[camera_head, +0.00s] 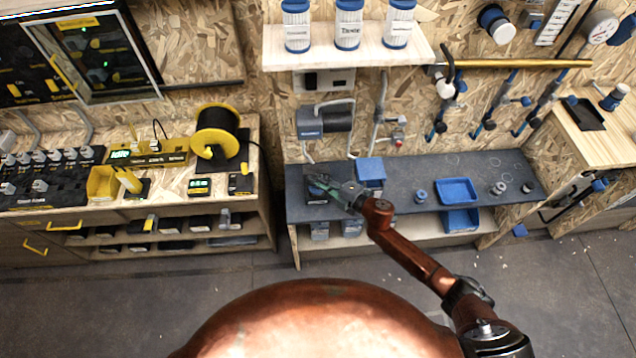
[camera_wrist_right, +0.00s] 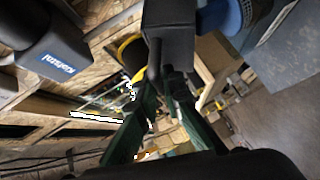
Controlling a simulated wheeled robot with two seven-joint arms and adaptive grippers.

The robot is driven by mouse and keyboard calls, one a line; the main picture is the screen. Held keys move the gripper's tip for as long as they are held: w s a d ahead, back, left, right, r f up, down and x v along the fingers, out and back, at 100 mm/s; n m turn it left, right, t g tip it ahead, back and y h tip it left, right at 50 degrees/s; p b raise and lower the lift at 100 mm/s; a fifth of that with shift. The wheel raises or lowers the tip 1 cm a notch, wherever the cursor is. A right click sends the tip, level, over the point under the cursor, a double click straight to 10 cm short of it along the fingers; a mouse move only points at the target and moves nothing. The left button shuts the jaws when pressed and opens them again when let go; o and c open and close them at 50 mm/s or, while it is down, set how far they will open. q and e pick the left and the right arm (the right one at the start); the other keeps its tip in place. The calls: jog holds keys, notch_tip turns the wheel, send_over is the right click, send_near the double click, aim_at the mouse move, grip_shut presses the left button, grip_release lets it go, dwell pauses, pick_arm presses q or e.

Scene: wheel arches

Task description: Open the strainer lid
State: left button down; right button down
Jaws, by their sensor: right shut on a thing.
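My right gripper (camera_head: 328,187) reaches over the left end of the dark workbench, at a dark boxy fitting (camera_head: 314,172) that I take to be the strainer. In the right wrist view, the gripper's green fingers (camera_wrist_right: 166,85) are shut on a narrow dark part below a dark grey block (camera_wrist_right: 170,38). I cannot tell whether this part is the lid's handle. A blue round part (camera_wrist_right: 222,14) shows beside the block at the top. The gripper and arm hide much of the fitting in the head view, and I cannot make out the lid's angle. My left gripper is not in view.
A blue bin (camera_head: 371,168) stands just right of the gripper. A blue tray (camera_head: 457,190) and small parts lie farther right on the bench (camera_head: 405,172). A grey wall unit (camera_head: 325,119) hangs above. A yellow cable reel (camera_head: 216,130) stands on the left bench.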

jog(key=shift+w+r, duration=0.3)
jog(key=shift+r, duration=0.05)
jog(key=c, duration=2.3)
grip_release()
jog(key=shift+a, duration=0.1)
jog(key=shift+c, duration=0.2)
jog(key=shift+s+d, duration=0.3)
jog(key=shift+d, duration=0.1)
jog(key=v, duration=1.1)
jog(key=shift+c, duration=0.2)
